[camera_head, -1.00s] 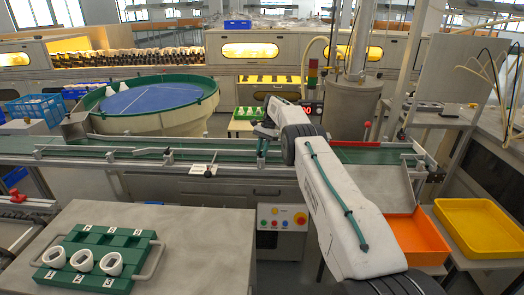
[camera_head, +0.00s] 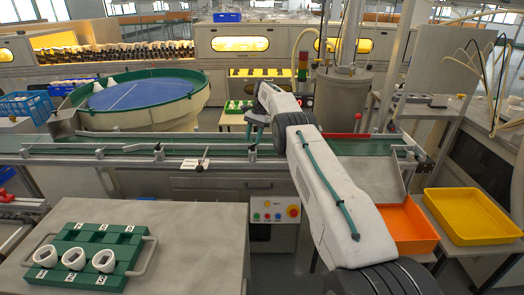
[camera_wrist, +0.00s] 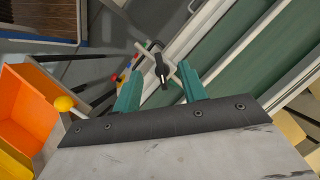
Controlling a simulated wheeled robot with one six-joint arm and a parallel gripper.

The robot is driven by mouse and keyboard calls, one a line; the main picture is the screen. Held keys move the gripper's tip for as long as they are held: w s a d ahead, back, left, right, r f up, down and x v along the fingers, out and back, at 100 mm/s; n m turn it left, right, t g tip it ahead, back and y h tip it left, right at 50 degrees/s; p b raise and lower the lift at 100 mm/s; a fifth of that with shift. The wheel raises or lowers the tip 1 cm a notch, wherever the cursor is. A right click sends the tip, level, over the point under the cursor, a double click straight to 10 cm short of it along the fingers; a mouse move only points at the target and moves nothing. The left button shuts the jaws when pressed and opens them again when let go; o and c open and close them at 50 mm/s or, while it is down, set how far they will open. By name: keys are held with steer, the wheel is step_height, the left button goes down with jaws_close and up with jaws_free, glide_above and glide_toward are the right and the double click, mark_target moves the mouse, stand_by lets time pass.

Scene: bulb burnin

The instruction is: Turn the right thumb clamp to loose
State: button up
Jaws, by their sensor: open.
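A black thumb clamp (camera_wrist: 158,64) with a pale cross bar shows in the wrist view, on the conveyor's front rail. Its knob lies just beyond and between my fingertips in the picture; I see no contact. My gripper (camera_wrist: 158,88) is open, with its two green fingers apart and nothing held. In the head view my gripper (camera_head: 257,128) is above the front rail, near a rail bracket (camera_head: 252,153). The clamp's knob is hard to make out there. Another black clamp knob (camera_head: 201,162) is on the rail further left.
The conveyor (camera_head: 120,158) runs across the scene. A control panel (camera_head: 274,210) is below the rail. An orange bin (camera_head: 408,228) and a yellow tray (camera_head: 470,215) are on the right. A green holder (camera_head: 95,250) with white rings sits on the front-left table.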

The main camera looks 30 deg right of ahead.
steer(key=s+a+r, duration=0.1)
steer(key=s+a, duration=0.1)
steer(key=s, duration=0.5)
steer(key=s+a, duration=0.2)
steer(key=s, duration=0.6)
steer(key=shift+s+a+r, duration=0.2)
steer(key=shift+a+r, duration=0.1)
steer(key=shift+r, duration=0.05)
steer(key=t+h, duration=0.3)
steer(key=h, duration=0.6)
glide_toward(252, 145)
steer(key=d+f, duration=0.1)
steer(key=x, duration=0.8)
steer(key=shift+w+a, duration=0.15)
steer(key=shift+w, duration=0.1)
